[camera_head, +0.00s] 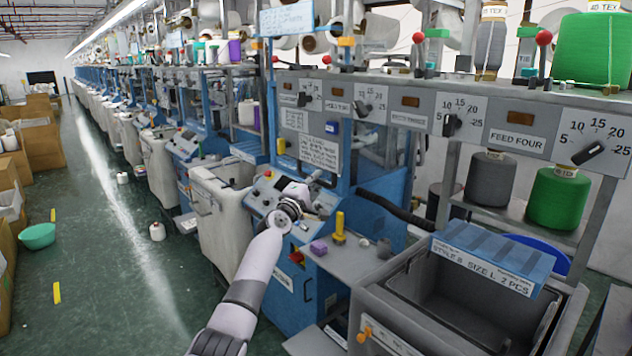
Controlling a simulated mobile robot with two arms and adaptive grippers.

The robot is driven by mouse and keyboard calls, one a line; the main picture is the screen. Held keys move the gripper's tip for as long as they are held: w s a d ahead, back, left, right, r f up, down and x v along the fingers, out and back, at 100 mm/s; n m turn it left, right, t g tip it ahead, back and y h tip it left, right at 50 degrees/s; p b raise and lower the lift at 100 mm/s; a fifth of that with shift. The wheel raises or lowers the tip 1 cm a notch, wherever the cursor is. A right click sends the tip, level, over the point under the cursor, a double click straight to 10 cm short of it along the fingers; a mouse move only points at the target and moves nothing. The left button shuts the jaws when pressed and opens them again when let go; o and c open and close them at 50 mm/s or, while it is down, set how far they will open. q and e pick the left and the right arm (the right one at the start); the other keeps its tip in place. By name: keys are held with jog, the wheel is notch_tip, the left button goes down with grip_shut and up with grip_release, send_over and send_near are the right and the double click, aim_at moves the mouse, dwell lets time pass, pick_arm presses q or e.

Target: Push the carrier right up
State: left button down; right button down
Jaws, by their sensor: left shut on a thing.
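My left arm reaches up from the bottom of the head view to the blue knitting machine (285,285). My left gripper (316,181) is at the sloped control panel (262,196), below the white instruction card. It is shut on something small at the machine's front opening. The gripper's own body hides most of what it holds, and I cannot tell whether it is the carrier. No separate carrier can be made out clearly. My right gripper is not in view.
A yellow-handled tool (339,228) and a purple block (318,248) are on the grey side shelf. A grey bin (400,318) with a blue-striped box (497,258) stands at lower right. A white bin (222,225) stands left of the machine. The green aisle floor is largely clear.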

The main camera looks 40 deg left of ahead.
pick_arm(q)
jog(key=shift+a+r, duration=0.1)
jog(key=shift+r, duration=0.35)
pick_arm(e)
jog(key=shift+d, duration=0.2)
pick_arm(q)
jog(key=c, duration=2.1)
grip_release()
jog(key=o, duration=0.5)
jog(key=shift+f, duration=0.1)
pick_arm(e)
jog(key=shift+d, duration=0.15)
pick_arm(q)
jog(key=shift+f, duration=0.1)
jog(key=shift+s+f, duration=0.1)
jog(key=shift+s+d+f, duration=0.1)
jog(key=shift+s+d, duration=0.2)
jog(key=v, duration=1.1)
